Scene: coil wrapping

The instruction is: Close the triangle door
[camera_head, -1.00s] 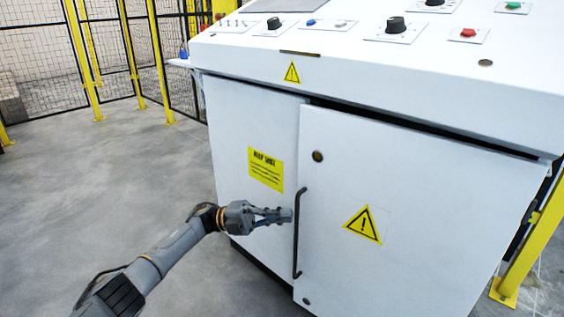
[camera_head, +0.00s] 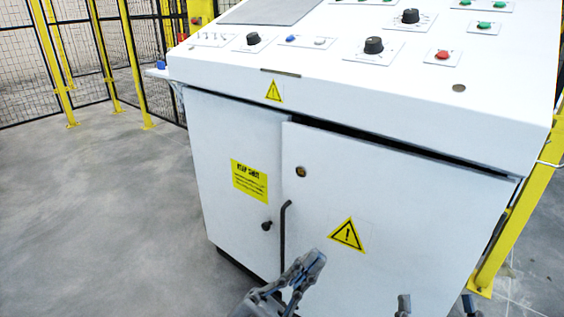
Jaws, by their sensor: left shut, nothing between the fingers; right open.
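The triangle door (camera_head: 400,215) is the white right-hand cabinet door, with a yellow warning triangle (camera_head: 347,234) and a black bar handle (camera_head: 284,238) along its left edge. It looks slightly ajar, with a dark gap along its top edge. My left gripper (camera_head: 313,262) is shut and empty, in front of the door's lower part, right of the handle. I cannot tell whether it touches the door. My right gripper (camera_head: 436,303) is open at the bottom edge, in front of the door's lower right; only its fingertips show.
The left cabinet door (camera_head: 232,170) has a yellow text label and a dark knob (camera_head: 266,225). Above is the sloping control panel (camera_head: 330,75) with knobs and buttons. A yellow post (camera_head: 530,220) stands close on the right. Open grey floor (camera_head: 100,220) lies to the left.

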